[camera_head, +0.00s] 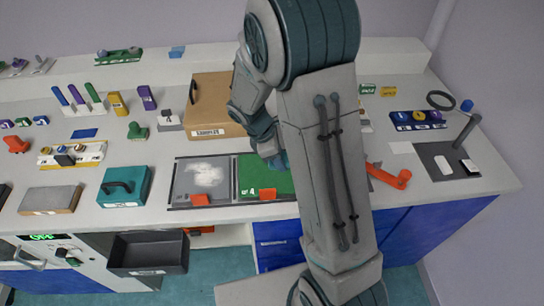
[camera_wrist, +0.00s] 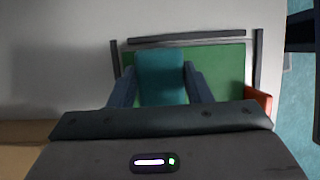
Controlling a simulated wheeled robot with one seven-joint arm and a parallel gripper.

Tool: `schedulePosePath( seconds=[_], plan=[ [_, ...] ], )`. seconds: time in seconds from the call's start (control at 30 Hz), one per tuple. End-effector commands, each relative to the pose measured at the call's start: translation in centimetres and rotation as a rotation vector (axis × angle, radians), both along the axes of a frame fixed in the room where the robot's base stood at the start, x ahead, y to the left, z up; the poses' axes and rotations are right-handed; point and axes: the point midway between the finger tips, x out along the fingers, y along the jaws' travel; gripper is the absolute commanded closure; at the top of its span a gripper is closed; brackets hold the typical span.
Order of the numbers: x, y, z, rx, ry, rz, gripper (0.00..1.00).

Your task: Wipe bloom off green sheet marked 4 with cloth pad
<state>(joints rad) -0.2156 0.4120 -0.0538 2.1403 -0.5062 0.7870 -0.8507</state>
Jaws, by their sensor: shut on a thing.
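The green sheet marked 4 (camera_head: 252,180) lies flat in a dark frame on the bench, partly hidden by my arm. In the wrist view the green sheet (camera_wrist: 225,75) fills the area ahead of my gripper. My gripper (camera_wrist: 160,72) is shut on a teal block, which looks like the cloth pad (camera_wrist: 160,85), held over the sheet. I cannot tell whether the pad touches it. No white bloom shows on the visible green. A grey sheet (camera_head: 184,181) to its left carries a white patch (camera_head: 204,174).
A brown case (camera_head: 212,100) stands behind, a teal handled box (camera_head: 124,186) to the left. A red-orange lever (camera_head: 388,176) lies right of my arm. A dark open bin (camera_head: 148,254) juts out below the bench front.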

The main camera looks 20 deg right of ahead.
Motion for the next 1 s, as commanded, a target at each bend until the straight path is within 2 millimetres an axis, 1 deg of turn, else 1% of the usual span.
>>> schedulePosePath(
  seconds=[0.13,0.2,0.27,0.8,1.0],
  plan=[
    [-0.1,-1.1,0.0,-0.001,0.002,0.004,0.77],
    [-0.1,-1.0,0.8,-0.001,0.002,0.006,0.77],
    [-0.1,-1.0,2.6,0.001,-0.004,0.006,0.77],
    [-0.1,-0.9,7.2,0.001,0.0,0.008,0.77],
    [-0.1,-0.9,8.1,0.001,0.001,0.008,0.77]
  ],
)
